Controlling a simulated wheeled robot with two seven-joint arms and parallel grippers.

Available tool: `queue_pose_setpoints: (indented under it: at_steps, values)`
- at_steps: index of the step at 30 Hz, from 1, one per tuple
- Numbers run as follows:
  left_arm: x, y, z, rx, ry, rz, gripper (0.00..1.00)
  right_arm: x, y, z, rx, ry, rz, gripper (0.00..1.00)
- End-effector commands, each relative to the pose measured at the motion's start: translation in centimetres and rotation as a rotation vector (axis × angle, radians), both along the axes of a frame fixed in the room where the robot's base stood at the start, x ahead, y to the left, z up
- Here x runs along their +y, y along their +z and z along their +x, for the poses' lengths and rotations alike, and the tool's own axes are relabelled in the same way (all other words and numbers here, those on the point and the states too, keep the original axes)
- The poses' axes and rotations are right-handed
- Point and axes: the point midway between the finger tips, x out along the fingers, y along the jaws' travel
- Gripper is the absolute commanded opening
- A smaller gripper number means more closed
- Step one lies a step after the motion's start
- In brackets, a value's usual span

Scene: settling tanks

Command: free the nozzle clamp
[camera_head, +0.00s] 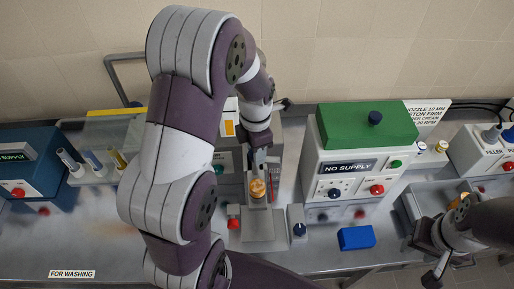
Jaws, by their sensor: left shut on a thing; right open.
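My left gripper (259,159) reaches down at the middle machine (233,160), which my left arm partly covers. It is shut on a small part just above an orange-topped piece (257,188). The fingers hide most of that part, so I cannot tell whether it is the nozzle clamp. The orange-topped piece stands upright on a grey stand (262,225). My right gripper (437,272) is open at the lower right, low in front of the bench and apart from the middle machine.
A green-topped box labelled NO SUPPLY (347,165) stands right of the middle machine. A blue block (356,238) lies in front of it. A grey bin (413,207) is near my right arm. A tube rack (98,175) and blue machine (38,150) stand left.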

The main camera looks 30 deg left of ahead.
Motion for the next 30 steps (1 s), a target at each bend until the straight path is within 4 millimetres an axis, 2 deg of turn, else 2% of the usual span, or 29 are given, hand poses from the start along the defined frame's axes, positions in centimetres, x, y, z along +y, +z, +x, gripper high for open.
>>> queue_pose_setpoints:
  at_steps: [12, 27, 28, 30]
  values:
    - [-0.04, -0.33, -0.39, 0.013, 0.145, -0.001, 0.09, 0.0, -0.09, 0.0, 0.0, 0.0, 0.0, 0.43]
    - [-0.05, -0.4, -0.48, 0.017, 0.159, -0.002, 0.09, 0.0, -0.1, 0.0, 0.0, 0.0, 0.0, 0.43]
    - [-0.05, -0.4, -0.48, 0.017, 0.159, -0.002, 0.49, 0.0, -0.1, 0.0, 0.0, 0.0, 0.0, 0.43]
    - [-0.06, -0.35, -0.42, 0.014, 0.159, -0.001, 0.65, 0.0, -0.09, 0.0, 0.0, 0.0, 0.0, 0.43]
